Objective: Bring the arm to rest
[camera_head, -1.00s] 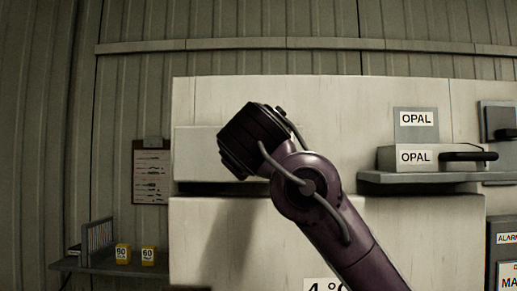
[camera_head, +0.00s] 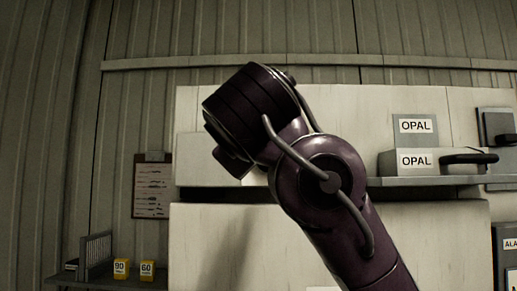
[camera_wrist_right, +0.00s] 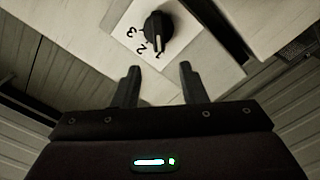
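My right gripper (camera_wrist_right: 159,68) shows in the right wrist view with its two dark fingers apart and nothing between them. Beyond the fingertips is a black rotary knob (camera_wrist_right: 157,29) on a white plate (camera_wrist_right: 190,55) numbered 1, 2, 3. The fingers look apart from the knob, though the exact gap cannot be judged. In the head view a dark purple arm of mine (camera_head: 320,190) comes up from the lower right and bends to the left in front of the pale cabinet. Its gripper is not visible there. My left gripper is in neither view.
A pale cabinet (camera_head: 230,225) fills the middle. A shelf (camera_head: 430,181) at right bears a box marked OPAL (camera_head: 395,163) with a black handle. A clipboard (camera_head: 152,190) hangs at left above a low shelf with yellow blocks marked 90 (camera_head: 121,269) and 60 (camera_head: 147,270).

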